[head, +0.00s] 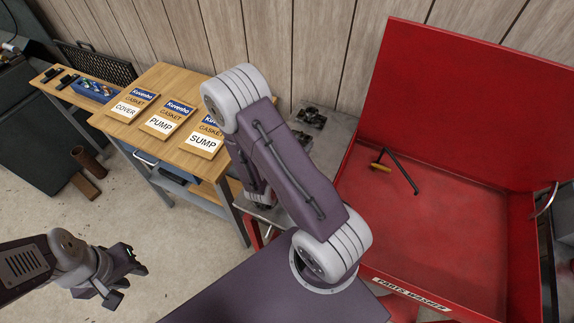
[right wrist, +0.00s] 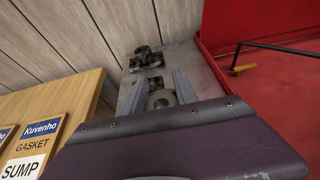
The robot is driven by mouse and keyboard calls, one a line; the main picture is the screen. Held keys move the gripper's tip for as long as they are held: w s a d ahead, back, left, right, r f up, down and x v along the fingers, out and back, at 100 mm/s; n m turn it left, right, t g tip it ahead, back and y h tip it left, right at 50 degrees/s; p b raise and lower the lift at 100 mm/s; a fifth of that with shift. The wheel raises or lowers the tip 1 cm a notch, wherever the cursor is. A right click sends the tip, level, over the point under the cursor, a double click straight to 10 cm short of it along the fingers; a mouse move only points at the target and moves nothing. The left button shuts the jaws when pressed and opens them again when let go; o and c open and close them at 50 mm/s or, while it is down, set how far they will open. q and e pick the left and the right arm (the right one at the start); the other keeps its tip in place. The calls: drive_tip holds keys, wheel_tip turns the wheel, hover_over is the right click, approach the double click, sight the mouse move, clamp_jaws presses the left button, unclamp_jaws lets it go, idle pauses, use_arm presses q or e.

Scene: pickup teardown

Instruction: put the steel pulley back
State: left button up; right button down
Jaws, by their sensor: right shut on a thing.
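The steel pulley (right wrist: 161,99) is a grey round piece with a hole, seen low between the fingers in the right wrist view. My right gripper (right wrist: 164,88) is shut on it, over the grey metal bench top (right wrist: 186,62). Whether the pulley touches the bench top, I cannot tell. In the head view my right arm hides most of that gripper and the pulley. My left gripper (head: 128,279) is open and empty above the floor at the lower left.
Dark metal parts (right wrist: 146,57) stand on the bench's far end. A red parts washer (head: 430,225) with a raised lid and a handled tool (head: 399,170) is to the right. A wooden table (head: 165,83) with COVER, PUMP and SUMP gasket packs is to the left.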

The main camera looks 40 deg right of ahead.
drive_tip(key=w+a+f, duration=0.2)
drive_tip(key=w, duration=0.1)
drive_tip(key=shift+w+a+f+p, duration=0.15)
drive_tip(key=shift+w+a+p, duration=0.1)
drive_tip(key=shift+p, duration=0.15)
drive_tip(key=shift+w+f, duration=0.15)
wheel_tip(320, 180, down, 4)
drive_tip(key=shift+r, duration=0.1)
drive_tip(key=shift+f, duration=0.3)
use_arm(q)
drive_tip(key=shift+f, duration=0.2)
use_arm(e)
drive_tip(key=c, duration=1)
unclamp_jaws()
drive_tip(key=shift+o, duration=0.2)
